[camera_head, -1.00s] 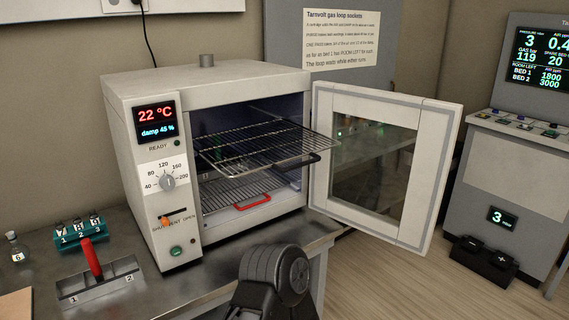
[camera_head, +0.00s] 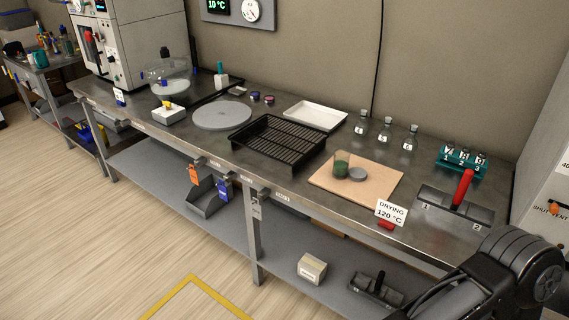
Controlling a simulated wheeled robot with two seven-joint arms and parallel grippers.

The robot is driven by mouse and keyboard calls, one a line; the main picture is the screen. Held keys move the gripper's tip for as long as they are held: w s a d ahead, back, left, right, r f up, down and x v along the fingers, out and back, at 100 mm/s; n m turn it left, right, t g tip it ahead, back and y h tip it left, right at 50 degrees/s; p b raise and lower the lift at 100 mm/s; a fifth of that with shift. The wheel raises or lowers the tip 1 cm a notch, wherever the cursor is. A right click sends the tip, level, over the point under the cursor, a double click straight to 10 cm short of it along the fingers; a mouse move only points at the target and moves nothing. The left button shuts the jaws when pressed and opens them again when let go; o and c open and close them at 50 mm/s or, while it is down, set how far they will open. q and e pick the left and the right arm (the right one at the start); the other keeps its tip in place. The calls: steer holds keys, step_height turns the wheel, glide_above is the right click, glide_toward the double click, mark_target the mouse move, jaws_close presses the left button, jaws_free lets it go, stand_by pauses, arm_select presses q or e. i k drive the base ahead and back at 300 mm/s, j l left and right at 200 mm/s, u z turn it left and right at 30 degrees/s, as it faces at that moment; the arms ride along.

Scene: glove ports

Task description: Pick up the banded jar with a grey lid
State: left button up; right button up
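No jar with a clear band and a grey lid on it can be made out. A small clear glass jar (camera_head: 341,164) with dark green contents stands upright on a tan board (camera_head: 325,184) at the right part of the bench. A flat grey disc (camera_head: 358,174), possibly a lid, lies beside it on the board. Whether this jar is banded is too small to tell. Neither of my grippers is in view; only a black link of my arm shows at the lower right.
A black slotted tray (camera_head: 270,163), a grey round plate (camera_head: 222,115) and a white tray (camera_head: 316,115) lie on the bench (camera_head: 240,157). Several small bottles (camera_head: 387,133) stand behind the board. A red-handled holder (camera_head: 462,192) and a drying sign (camera_head: 391,212) are near it. Floor is open at left.

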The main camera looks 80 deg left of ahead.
mark_target(343, 156)
steer(key=u, duration=2.5)
steer(key=i+j, duration=0.25)
steer(key=j, duration=0.15)
steer(key=i+j, duration=0.5)
steer(key=j, duration=0.25)
steer(key=i+j+z, duration=0.1)
steer(key=i+j, duration=0.15)
steer(key=j+z, duration=0.1)
steer(key=z, duration=1.75)
